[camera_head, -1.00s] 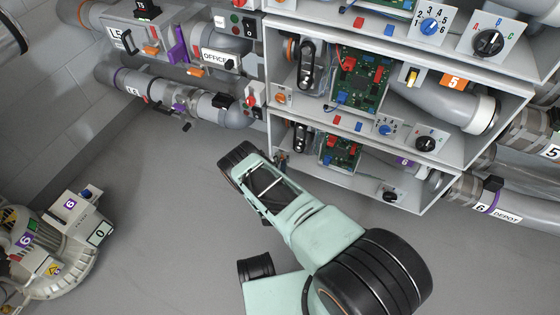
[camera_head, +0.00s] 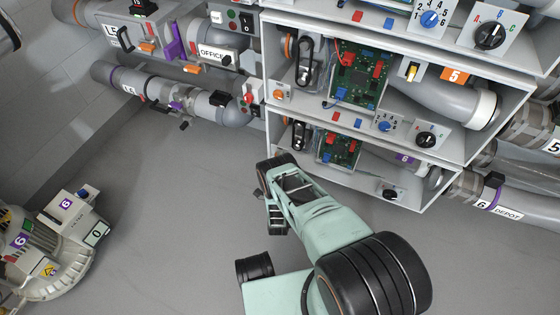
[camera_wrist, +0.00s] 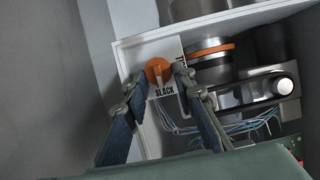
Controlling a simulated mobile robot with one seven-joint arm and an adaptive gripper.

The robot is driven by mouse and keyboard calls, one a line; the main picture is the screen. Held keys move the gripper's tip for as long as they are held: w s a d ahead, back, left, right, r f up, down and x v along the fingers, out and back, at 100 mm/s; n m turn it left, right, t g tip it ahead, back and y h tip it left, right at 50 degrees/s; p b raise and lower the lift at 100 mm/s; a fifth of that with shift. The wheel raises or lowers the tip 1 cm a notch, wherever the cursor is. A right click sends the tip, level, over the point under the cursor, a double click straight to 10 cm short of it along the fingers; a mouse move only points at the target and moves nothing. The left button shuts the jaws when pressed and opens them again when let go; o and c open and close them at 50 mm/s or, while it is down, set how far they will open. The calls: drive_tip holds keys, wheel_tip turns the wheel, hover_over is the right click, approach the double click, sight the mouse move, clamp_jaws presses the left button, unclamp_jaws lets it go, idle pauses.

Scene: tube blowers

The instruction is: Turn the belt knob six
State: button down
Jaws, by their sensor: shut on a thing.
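The belt knob is an orange round knob (camera_wrist: 157,68) on a white plate marked SLACK, at the corner of a light grey housing in the wrist view. My gripper (camera_wrist: 162,75) has one finger on each side of the knob and is shut on it. The word SLACK shows between the fingers, just below the knob. In the head view my arm reaches to the left end of the lowest compartment (camera_head: 428,205); the knob and my fingertips are hidden there.
Right of the knob, the wrist view shows a dark belt loop (camera_wrist: 262,88), an orange-ringed pipe (camera_wrist: 211,47) and loose wires (camera_wrist: 245,128). A similar orange knob (camera_head: 279,95) is in the compartment above. A blower marked 6 (camera_head: 40,250) stands at left; the floor between is clear.

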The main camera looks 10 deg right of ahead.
idle(0.4)
drive_tip(key=c, duration=1.9)
unclamp_jaws()
wheel_tip(320, 180, up, 10)
drive_tip(key=shift+a, duration=0.15)
